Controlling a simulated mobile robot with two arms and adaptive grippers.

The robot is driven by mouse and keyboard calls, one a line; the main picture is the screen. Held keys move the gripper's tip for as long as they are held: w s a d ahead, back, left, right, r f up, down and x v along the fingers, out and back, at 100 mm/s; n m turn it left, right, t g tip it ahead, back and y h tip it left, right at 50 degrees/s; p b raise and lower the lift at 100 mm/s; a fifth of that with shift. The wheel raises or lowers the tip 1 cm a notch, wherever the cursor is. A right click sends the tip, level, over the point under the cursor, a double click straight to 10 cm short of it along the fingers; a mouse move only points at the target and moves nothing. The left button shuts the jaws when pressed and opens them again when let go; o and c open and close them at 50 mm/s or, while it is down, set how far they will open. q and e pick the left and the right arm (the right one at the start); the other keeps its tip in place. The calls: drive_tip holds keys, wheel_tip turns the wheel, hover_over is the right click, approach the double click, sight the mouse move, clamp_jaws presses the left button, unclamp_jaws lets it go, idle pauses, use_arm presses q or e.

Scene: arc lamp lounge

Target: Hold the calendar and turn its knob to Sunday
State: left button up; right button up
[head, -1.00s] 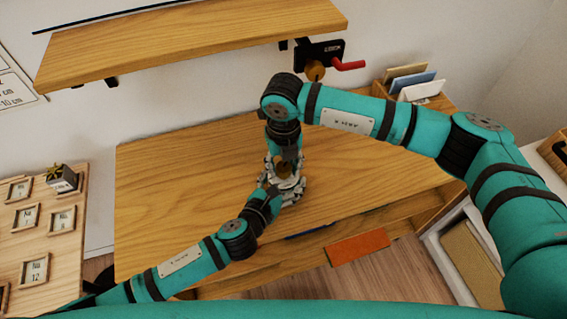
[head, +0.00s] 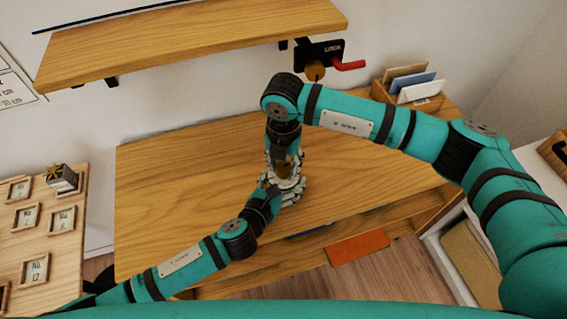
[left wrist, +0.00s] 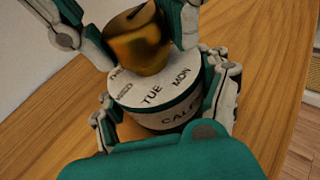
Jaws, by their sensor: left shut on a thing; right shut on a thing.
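The calendar (left wrist: 158,105) is a squat white drum in the left wrist view. MON, TUE and a partly covered WED show on its top ring, and CALE on its side. Its brass knob (left wrist: 138,48) rises from the middle and also shows small in the head view (head: 284,172). My left gripper (left wrist: 165,100) is shut on the calendar's body, one finger on each side. My right gripper (left wrist: 125,28) comes from above and is shut on the knob. SUN is not visible, and I cannot tell which day is selected.
The calendar is over the wooden desk (head: 180,190), whose left part is clear. A wooden shelf (head: 190,45) and a red-handled wall device (head: 348,65) are behind. A card holder (head: 420,105) stands at the back right, and a board with small framed labels (head: 62,245) is at left.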

sight(284, 166)
drive_tip(key=shift+m, duration=1.1)
drive_tip(key=o, duration=1.2)
drive_tip(key=shift+c, duration=0.2)
wheel_tip(284, 166, up, 12)
use_arm(q)
drive_tip(key=o, duration=1.6)
